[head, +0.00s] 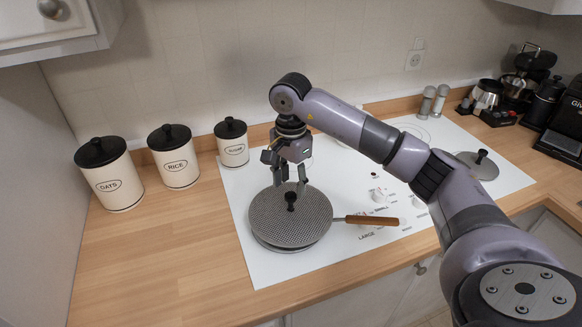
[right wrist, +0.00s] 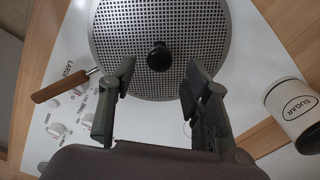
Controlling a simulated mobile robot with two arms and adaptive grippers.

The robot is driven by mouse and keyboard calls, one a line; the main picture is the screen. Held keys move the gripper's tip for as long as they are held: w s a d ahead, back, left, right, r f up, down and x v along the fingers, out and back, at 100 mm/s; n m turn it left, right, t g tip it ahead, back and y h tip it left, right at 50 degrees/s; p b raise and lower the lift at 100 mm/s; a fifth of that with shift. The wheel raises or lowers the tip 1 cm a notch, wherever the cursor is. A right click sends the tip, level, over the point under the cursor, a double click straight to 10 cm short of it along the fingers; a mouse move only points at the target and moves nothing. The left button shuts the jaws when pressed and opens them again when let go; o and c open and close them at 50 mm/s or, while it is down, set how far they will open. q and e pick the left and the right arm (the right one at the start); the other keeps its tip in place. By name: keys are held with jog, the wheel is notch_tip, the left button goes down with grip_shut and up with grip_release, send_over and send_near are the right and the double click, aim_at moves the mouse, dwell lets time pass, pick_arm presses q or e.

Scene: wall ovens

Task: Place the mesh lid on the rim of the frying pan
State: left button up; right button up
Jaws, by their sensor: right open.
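The mesh lid (head: 268,217), a round perforated grey disc with a black knob (head: 291,199), lies over the frying pan (head: 288,247) and covers most of it. The pan's edge shows only below the lid's near side, and its wooden handle (head: 372,220) points right. I cannot tell whether the lid touches the rim all round. My right gripper (head: 292,184) is open just above the knob. In the right wrist view the lid (right wrist: 200,35) fills the top, and the knob (right wrist: 159,57) sits between the open fingertips (right wrist: 157,74), apparently untouched. My left gripper is not in view.
The pan stands on a white cooktop (head: 262,272) with control knobs (head: 380,194). Canisters for oats (head: 112,184), rice (head: 175,168) and sugar (head: 233,153) stand left and behind. Another lid (head: 478,167) and shakers (head: 427,103) are at the right. The wooden counter (head: 170,255) is clear at front left.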

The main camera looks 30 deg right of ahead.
aim_at(291, 194)
notch_tip(291, 194, up, 6)
jog(key=shift+f+b, duration=0.25)
jog(key=shift+b, duration=0.2)
jog(key=shift+r, duration=0.8)
jog(key=shift+s+f, duration=0.1)
